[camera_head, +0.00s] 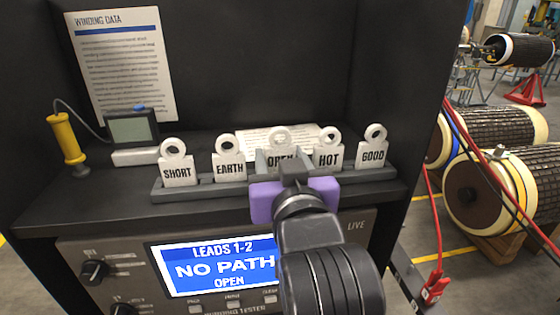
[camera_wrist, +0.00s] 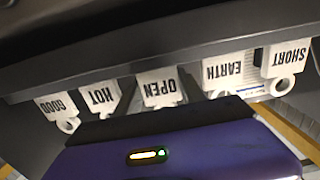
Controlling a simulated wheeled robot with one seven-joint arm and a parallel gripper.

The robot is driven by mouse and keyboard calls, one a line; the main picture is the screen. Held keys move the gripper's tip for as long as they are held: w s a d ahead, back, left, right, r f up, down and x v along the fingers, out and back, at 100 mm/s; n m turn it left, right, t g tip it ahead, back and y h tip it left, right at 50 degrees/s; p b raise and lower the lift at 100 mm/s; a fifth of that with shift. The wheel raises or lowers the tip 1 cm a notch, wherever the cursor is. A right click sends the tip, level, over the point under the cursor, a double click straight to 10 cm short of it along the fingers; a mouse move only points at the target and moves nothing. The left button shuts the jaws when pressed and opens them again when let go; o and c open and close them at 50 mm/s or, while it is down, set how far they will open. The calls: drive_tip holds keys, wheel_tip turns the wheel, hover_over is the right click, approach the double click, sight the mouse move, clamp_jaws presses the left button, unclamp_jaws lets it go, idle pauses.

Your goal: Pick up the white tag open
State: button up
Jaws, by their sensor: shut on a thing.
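The white tag OPEN (camera_head: 279,160) stands in the middle of a row of white tags on a dark rack (camera_head: 208,191), largely covered by my gripper in the head view. My gripper (camera_head: 281,160) reaches to it from the front, its grey fingers either side of the tag, shut on it. In the wrist view the tag OPEN (camera_wrist: 160,88) appears upside down between the fingers (camera_wrist: 163,85). The tag's ring shows above the fingers in the head view. I cannot tell whether its base is still seated in the rack.
Tags SHORT (camera_head: 177,167) and EARTH (camera_head: 229,162) stand to the left, HOT (camera_head: 328,155) and GOOD (camera_head: 373,152) to the right, close by. A small meter (camera_head: 133,132) sits back left. The tester screen (camera_head: 215,266) reads NO PATH OPEN.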

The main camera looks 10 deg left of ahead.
wheel_tip(320, 180, up, 19)
drive_tip(key=shift+r, duration=0.2)
idle(0.5)
